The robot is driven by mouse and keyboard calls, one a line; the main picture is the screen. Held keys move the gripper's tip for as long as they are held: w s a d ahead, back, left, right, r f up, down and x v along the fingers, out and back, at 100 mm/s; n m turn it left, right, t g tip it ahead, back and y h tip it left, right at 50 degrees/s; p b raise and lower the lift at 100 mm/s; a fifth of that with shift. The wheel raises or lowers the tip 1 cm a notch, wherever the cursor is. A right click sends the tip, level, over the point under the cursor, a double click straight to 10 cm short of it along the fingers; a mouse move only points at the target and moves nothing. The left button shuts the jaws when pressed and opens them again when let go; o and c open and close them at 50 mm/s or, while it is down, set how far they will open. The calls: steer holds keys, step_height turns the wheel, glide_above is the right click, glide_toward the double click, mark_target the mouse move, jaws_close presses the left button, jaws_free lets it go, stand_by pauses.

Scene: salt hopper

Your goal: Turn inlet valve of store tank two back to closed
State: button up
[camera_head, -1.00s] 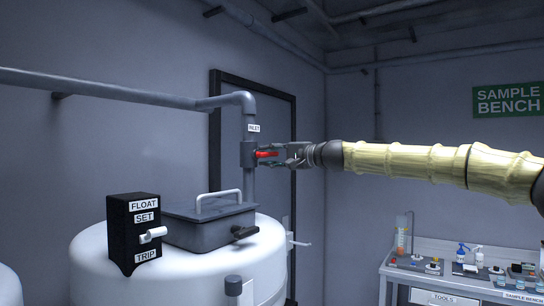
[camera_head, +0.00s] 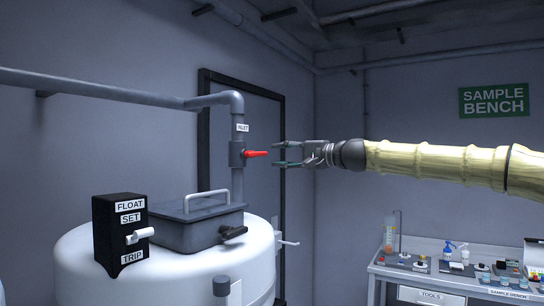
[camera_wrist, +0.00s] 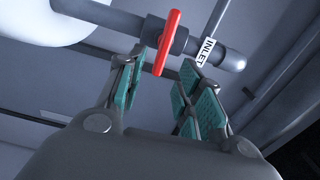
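The inlet valve has a grey body (camera_head: 237,154) on the vertical pipe above the white tank (camera_head: 75,270). Its red handle (camera_head: 256,153) sticks out sideways to the right, across the pipe. In the wrist view the red handle (camera_wrist: 166,42) lies crosswise to the pipe, beyond the fingertips and seen between them. My gripper (camera_head: 282,154) is open and empty, just right of the handle with a small gap. Its teal finger pads also show well apart in the wrist view (camera_wrist: 157,88). A white INLET label (camera_head: 243,128) is above the valve.
On the tank stand a black FLOAT switch box (camera_head: 120,220) and a grey hatch (camera_head: 195,225) with a bar handle. A pipe (camera_head: 100,87) runs along the wall. A sample bench (camera_head: 420,278) with bottles stands lower right. Air right of the valve is clear around my arm.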

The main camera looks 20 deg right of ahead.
steer(key=v, duration=0.3)
steer(key=shift+s+d, duration=0.1)
steer(key=shift+s, duration=0.05)
stand_by(0.6)
